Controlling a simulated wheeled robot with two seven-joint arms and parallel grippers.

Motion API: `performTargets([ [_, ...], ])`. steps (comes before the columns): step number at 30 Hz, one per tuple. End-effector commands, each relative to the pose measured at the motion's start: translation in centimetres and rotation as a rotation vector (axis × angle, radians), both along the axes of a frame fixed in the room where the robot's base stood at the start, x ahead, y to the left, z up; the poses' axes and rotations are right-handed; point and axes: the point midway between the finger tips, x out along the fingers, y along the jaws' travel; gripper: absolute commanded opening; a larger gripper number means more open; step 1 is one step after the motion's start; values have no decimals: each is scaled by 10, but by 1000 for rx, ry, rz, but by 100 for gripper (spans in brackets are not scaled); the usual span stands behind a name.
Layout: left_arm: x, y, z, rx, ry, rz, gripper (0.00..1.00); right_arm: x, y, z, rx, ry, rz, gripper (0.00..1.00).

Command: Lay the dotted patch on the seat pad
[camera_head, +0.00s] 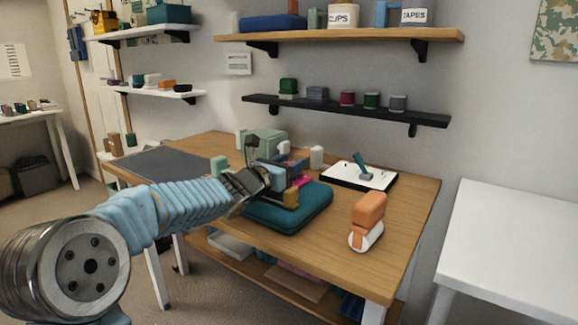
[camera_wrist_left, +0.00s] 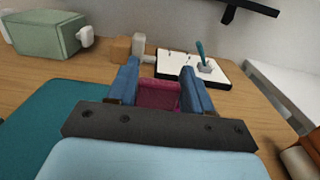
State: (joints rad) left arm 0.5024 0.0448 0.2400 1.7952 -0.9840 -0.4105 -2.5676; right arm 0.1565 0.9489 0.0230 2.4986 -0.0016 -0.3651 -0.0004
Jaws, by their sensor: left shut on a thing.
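The teal seat pad (camera_head: 270,216) lies flat on the wooden table, and part of it shows in the left wrist view (camera_wrist_left: 52,118). My left gripper (camera_head: 284,184) is over the pad, with its blue fingers shut on a pink patch (camera_wrist_left: 158,95). The patch sits between the fingers in the left wrist view, and a bit of it shows in the head view (camera_head: 302,181). Its dots are too small to make out. I cannot tell whether the patch touches the pad. My right gripper is not in view.
A mint machine (camera_head: 262,141) stands behind the pad. A white board (camera_head: 345,176) with a teal-handled tool lies at the back right. An orange and white object (camera_head: 369,213) stands at the right. A dark mat (camera_head: 165,166) covers the table's left. Shelves (camera_head: 345,109) hang above.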

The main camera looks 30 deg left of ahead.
Motion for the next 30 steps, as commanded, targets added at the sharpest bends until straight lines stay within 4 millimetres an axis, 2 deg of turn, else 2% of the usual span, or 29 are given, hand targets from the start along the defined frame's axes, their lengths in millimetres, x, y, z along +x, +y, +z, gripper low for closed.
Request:
performTargets([
  [6,0,0,-5,1,0,0,21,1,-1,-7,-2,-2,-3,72],
  [7,0,0,-4,1,1,0,52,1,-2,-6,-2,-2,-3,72],
  [12,0,0,-3,1,1,0,76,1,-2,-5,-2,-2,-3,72],
  [20,0,0,-2,0,1,0,76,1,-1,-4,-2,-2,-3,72],
  [23,0,0,3,-1,1,0,76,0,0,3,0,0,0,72],
  [26,-16,2,0,4,0,3,76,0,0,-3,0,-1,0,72],
  [30,-49,4,0,4,0,3,76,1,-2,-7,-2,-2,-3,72],
])
